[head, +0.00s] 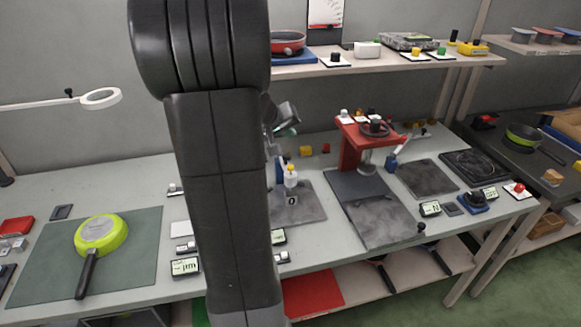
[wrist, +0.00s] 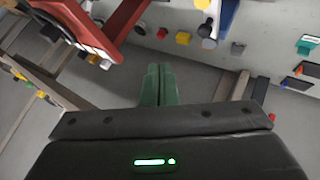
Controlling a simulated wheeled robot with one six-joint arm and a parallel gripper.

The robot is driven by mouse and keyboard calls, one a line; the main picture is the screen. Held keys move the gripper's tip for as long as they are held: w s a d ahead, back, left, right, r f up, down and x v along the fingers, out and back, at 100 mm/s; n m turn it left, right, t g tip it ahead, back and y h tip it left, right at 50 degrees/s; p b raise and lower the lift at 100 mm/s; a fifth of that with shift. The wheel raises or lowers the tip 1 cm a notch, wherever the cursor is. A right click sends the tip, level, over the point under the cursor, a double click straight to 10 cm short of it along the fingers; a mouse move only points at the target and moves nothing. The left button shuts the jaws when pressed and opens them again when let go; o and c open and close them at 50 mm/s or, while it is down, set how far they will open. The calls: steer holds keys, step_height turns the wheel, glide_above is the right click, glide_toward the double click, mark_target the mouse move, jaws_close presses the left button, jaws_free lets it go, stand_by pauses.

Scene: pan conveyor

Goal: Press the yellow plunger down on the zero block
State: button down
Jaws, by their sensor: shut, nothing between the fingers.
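The zero block (head: 292,199), dark with a white "0", stands on a grey plate right of my arm in the head view. A pale cylinder rises from it, with the small yellow plunger (head: 290,168) at its top. My gripper (head: 287,131) is above the plunger and apart from it, partly hidden behind my arm. In the wrist view my green fingers (wrist: 158,84) are together with nothing between them. A small yellow and white part (wrist: 203,4) at that view's top edge may be the plunger; I cannot tell.
A red press (head: 351,145) stands right of the block, with a grey slab in front. Yellow (head: 305,151) and red (head: 326,148) pieces lie behind. A blue post (wrist: 228,14) is close by. A green pan (head: 97,233) lies at the left. A shelf (head: 390,60) hangs above.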

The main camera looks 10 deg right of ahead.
steer(key=b, duration=0.4)
glide_above(290, 168)
step_height(290, 168, down, 7)
steer(key=shift+a+f+b, duration=0.2)
steer(key=shift+f+b, duration=0.55)
steer(key=shift+b, duration=0.5)
steer(key=shift+f, duration=0.1)
stand_by(0.8)
steer(key=shift+f+b, duration=0.35)
steer(key=shift+b, duration=0.35)
steer(key=shift+f+b, duration=0.85)
steer(key=shift+b, duration=0.2)
stand_by(0.7)
steer(key=shift+s+f+b, duration=0.25)
steer(key=shift+f+b, duration=0.2)
steer(key=shift+f, duration=0.1)
stand_by(0.6)
steer(key=shift+r, duration=0.1)
steer(key=shift+w+r+p, duration=0.2)
steer(key=shift+r+p, duration=0.85)
steer(key=shift+r, duration=0.5)
